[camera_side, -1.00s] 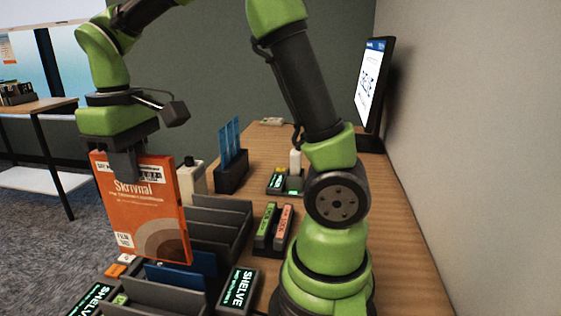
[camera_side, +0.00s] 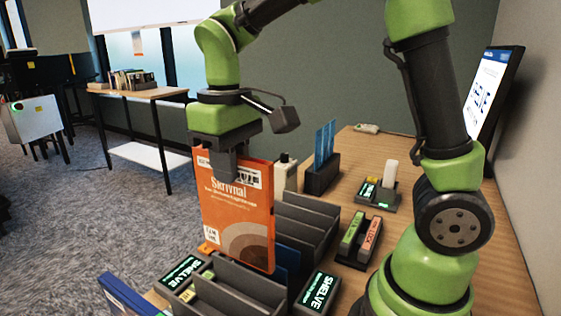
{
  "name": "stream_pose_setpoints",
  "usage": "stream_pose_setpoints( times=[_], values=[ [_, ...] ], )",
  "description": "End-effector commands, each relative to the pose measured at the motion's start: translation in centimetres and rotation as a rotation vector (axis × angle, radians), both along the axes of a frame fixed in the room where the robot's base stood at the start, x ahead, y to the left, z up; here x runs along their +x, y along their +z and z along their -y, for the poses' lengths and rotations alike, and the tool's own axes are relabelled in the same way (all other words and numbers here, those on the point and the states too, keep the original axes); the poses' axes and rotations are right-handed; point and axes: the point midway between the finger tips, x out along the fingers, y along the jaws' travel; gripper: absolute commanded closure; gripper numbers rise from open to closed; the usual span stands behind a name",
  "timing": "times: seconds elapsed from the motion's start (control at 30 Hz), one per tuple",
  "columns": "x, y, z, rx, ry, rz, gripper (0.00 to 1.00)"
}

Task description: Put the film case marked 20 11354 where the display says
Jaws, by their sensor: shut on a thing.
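An orange film case (camera_side: 236,225) titled "Skrivnal" hangs upright from my gripper (camera_side: 228,165), which is shut on its top edge. A white label lies near its top, partly covered by the fingers; I cannot read its number. The case is in front of and above the dark slotted racks (camera_side: 305,222). Small displays reading "SHELVE" stand at the right (camera_side: 317,292) and left (camera_side: 181,272) of the near rack (camera_side: 235,290). A blue case (camera_side: 288,265) shows behind the orange one. The big screen (camera_side: 492,85) is seen at a steep angle and its text is unreadable.
A green and a red block (camera_side: 361,238) lie in a dark holder right of the racks. A dark stand with blue upright pieces (camera_side: 322,170) and a small device (camera_side: 377,193) are farther back. A blue item (camera_side: 127,296) is at the front left.

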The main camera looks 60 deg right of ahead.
Motion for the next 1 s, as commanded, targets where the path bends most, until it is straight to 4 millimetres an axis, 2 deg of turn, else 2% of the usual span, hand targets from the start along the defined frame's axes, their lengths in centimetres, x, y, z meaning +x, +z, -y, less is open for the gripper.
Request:
stream_pose_setpoints(
  times=[0.1, 0.27, 0.8, 1.0],
  values=[
    [-0.5, 0.4, -1.5, 0.0, 0.006, 0.001, 1.0],
    [-0.7, -0.5, -1.7, -0.002, 0.002, -0.004, 1.0],
    [-0.7, -7.1, -1.7, -0.001, 0.001, -0.005, 1.0],
    [-0.7, -8.6, -1.7, -0.001, 0.001, -0.003, 1.0]
  ],
)
